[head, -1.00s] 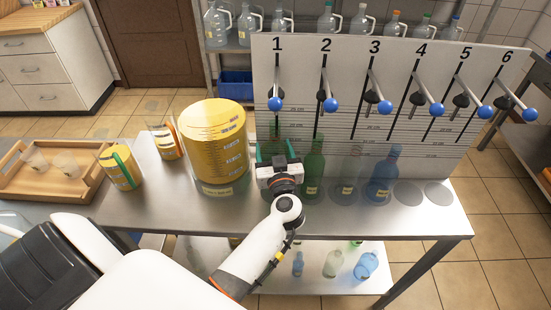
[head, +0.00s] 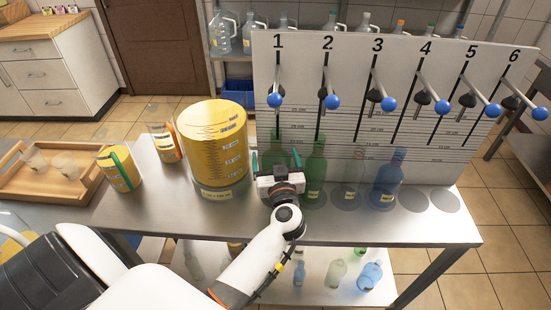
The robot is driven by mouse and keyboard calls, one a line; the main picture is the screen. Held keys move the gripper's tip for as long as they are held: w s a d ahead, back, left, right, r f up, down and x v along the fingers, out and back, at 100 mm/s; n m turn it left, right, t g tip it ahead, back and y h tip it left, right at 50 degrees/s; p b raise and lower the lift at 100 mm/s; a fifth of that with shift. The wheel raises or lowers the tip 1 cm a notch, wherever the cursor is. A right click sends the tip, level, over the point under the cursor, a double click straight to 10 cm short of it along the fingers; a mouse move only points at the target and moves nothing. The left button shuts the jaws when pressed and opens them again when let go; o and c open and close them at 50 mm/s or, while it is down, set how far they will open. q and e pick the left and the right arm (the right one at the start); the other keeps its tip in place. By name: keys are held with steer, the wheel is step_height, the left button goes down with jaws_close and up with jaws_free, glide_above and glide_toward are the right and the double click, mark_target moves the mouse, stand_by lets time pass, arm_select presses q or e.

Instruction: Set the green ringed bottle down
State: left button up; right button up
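A translucent green bottle (head: 277,148) stands upright in front of column 1 of the numbered board. Its lower part and any ring are hidden behind my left gripper. My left gripper (head: 275,161) is low over the table, with its green-tipped fingers spread on either side of this bottle. The fingers look apart from the glass. A second green bottle (head: 315,172) with a pale label stands just to the right, in front of column 2. My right gripper is not in view.
A clear bottle (head: 352,180) and a blue bottle (head: 387,181) stand further right, beside empty grey discs (head: 445,200). A large yellow-filled container (head: 214,145) stands close on the left. The numbered board (head: 455,150) with blue-knobbed levers rises behind the bottles.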

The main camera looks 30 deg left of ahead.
arm_select(q)
steer(key=shift+s+d+r, duration=0.1)
steer(key=shift+s+d, duration=0.05)
steer(key=b+v, duration=0.1)
steer(key=v, duration=1)
steer(key=shift+s+d+b, duration=0.2)
steer(key=shift+s+b, duration=0.05)
steer(key=shift+b, duration=0.1)
